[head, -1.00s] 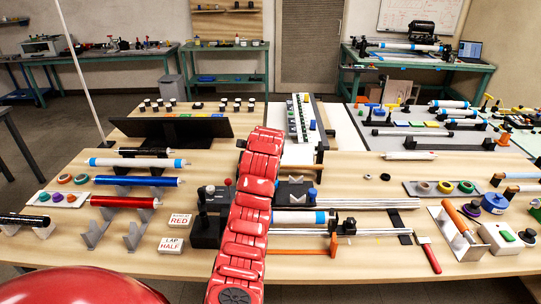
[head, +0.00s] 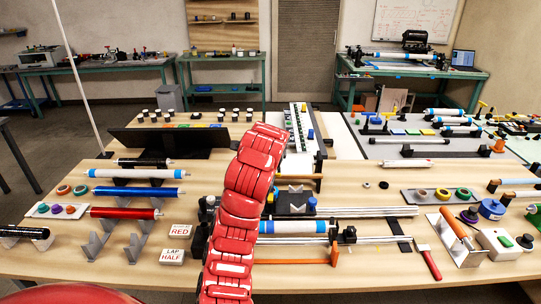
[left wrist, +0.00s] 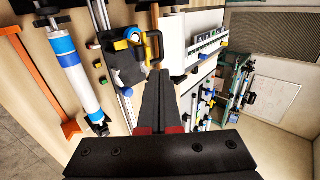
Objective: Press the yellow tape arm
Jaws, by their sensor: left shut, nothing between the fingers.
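I cannot tell for sure which is the tape arm. My left gripper (left wrist: 160,72) is shut and empty, its fingertips close below the yellow loop in the picture; I cannot tell whether they touch. My right gripper is in neither view.
A blue-banded white roll (head: 293,227) lies beside the fixture, with an orange bar (head: 290,262) in front of it. Long metal rails (head: 365,211) run to the right.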

